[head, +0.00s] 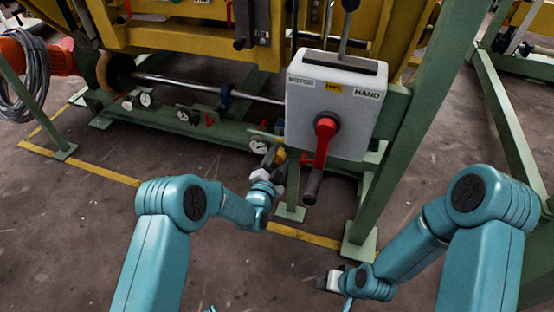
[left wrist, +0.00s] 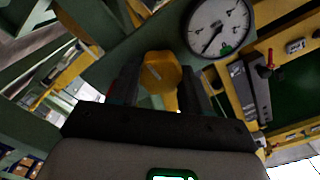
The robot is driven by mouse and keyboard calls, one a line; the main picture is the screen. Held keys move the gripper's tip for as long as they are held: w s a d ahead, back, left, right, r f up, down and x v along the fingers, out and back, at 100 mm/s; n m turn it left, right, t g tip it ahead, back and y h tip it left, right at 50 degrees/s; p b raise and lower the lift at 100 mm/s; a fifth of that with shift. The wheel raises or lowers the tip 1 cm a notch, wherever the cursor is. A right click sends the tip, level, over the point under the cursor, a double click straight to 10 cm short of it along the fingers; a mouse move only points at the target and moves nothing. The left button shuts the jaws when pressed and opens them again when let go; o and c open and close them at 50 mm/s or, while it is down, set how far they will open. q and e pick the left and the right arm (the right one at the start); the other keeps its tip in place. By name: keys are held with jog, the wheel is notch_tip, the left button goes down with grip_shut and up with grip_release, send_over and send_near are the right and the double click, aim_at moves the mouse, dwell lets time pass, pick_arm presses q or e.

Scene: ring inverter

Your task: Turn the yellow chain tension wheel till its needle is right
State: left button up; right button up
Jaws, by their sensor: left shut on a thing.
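The yellow wheel (left wrist: 160,72) is a lobed knob with a pale mark on its face. In the left wrist view it sits between the two dark fingers of my left gripper (left wrist: 162,88), which is shut on it. In the head view this gripper (head: 272,162) reaches to the green beam left of the grey box and largely hides the wheel. A round white gauge (left wrist: 220,27) is beside the wheel; its dark needle points to the lower left, and a green patch is near the dial's bottom. My right gripper (head: 328,280) hangs low over the floor; its jaw opening is unclear.
A grey box (head: 340,90) with a red-and-black lever (head: 321,150) stands close right of my left gripper. Several other gauges and red-handled valves line the green beam (head: 190,125). A green post (head: 410,115) rises between the arms. Floor in front is clear.

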pick_arm(q)
jog(key=shift+n, duration=0.3)
jog(key=m, duration=2.7)
jog(key=shift+f, duration=0.15)
dwell(1.6)
dwell(0.4)
